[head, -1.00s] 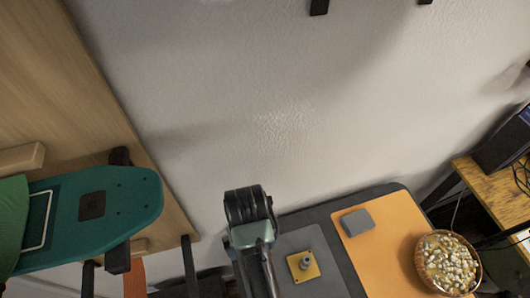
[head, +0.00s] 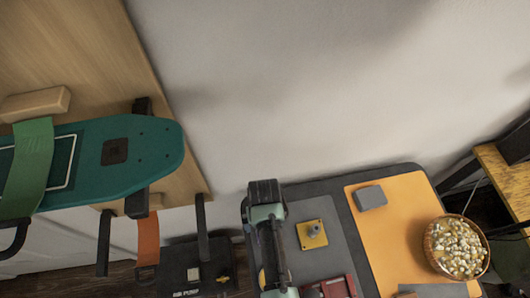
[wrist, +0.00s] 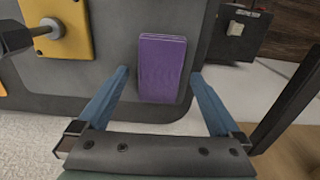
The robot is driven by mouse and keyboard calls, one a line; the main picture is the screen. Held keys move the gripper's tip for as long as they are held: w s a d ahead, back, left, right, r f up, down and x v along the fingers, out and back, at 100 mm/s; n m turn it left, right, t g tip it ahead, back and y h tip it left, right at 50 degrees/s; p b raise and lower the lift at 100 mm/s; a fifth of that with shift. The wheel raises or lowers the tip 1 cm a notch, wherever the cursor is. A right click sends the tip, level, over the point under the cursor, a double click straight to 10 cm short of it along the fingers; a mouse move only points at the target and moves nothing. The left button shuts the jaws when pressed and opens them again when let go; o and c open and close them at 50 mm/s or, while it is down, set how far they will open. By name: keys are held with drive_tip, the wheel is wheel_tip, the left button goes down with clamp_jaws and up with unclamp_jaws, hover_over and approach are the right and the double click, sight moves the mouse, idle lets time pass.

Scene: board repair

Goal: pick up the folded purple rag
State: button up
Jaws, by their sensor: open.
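The folded purple rag (wrist: 162,68) lies flat on the dark grey work surface (wrist: 80,108), close to its edge, in the wrist view. My gripper (wrist: 160,73) is open, with its two blue fingers spread on either side of the rag in the picture. Nothing is held. I cannot tell the height of the fingertips above the rag. In the head view my arm stands over the left part of the table, and the rag is not visible there.
A yellow plate (head: 312,235) with a grey knob sits beside my arm. An orange mat (head: 400,220) holds a grey block (head: 370,197). A bowl of pale pieces (head: 456,247) stands at the right. A teal board (head: 150,155) hangs at left. A black box (head: 190,270) stands left of the table.

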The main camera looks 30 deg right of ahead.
drive_tip(key=shift+c, duration=0.3)
drive_tip(key=c, duration=1.3)
wheel_tip(320, 180, up, 10)
drive_tip(key=shift+f+p, duration=0.1)
drive_tip(key=shift+p, duration=0.25)
drive_tip(key=shift+c, duration=0.2)
